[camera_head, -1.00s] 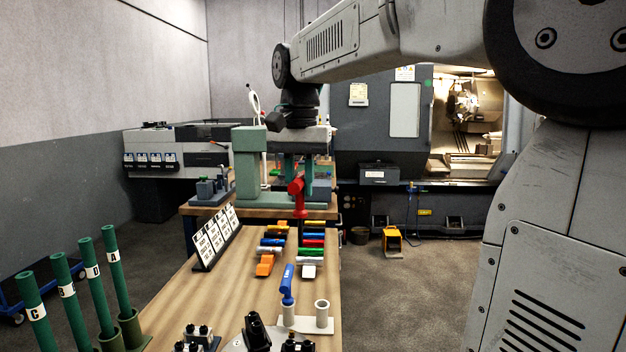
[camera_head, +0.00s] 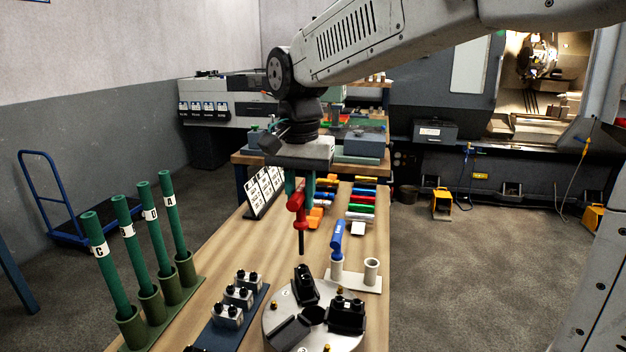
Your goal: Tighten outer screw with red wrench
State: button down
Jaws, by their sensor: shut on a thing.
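My gripper (camera_head: 301,181) is shut on the red wrench (camera_head: 297,205), which hangs with its dark shaft pointing down. The shaft tip is above the table, a little behind and above the round chuck (camera_head: 272,322), apart from it. The chuck lies at the table's front and carries black jaws, one upright (camera_head: 306,285) and one at the right (camera_head: 346,313). Black screw heads show on the right jaw; which one is the outer screw I cannot tell.
A blue wrench (camera_head: 337,240) stands in a white holder (camera_head: 355,281) just right of the red wrench. Green tubes (camera_head: 122,250) stand at left. Spare jaws (camera_head: 238,295) sit on a blue plate. Coloured tools (camera_head: 361,208) lie behind.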

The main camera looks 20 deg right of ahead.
aim_at(302, 222)
jog(key=shift+f, duration=0.85)
jog(key=n, duration=0.4)
jog(key=shift+r+n, duration=0.1)
jog(key=shift+n, duration=0.2)
jog(key=n, duration=0.4)
jog(key=shift+n, duration=0.3)
jog(key=n, duration=1)
jog(key=shift+f+n, duration=0.2)
jog(key=shift+n, duration=0.2)
jog(key=shift+f, duration=0.5)
jog(key=shift+w+d+f, duration=0.1)
jog(key=shift+w+f, duration=0.05)
jog(key=shift+f, duration=0.45)
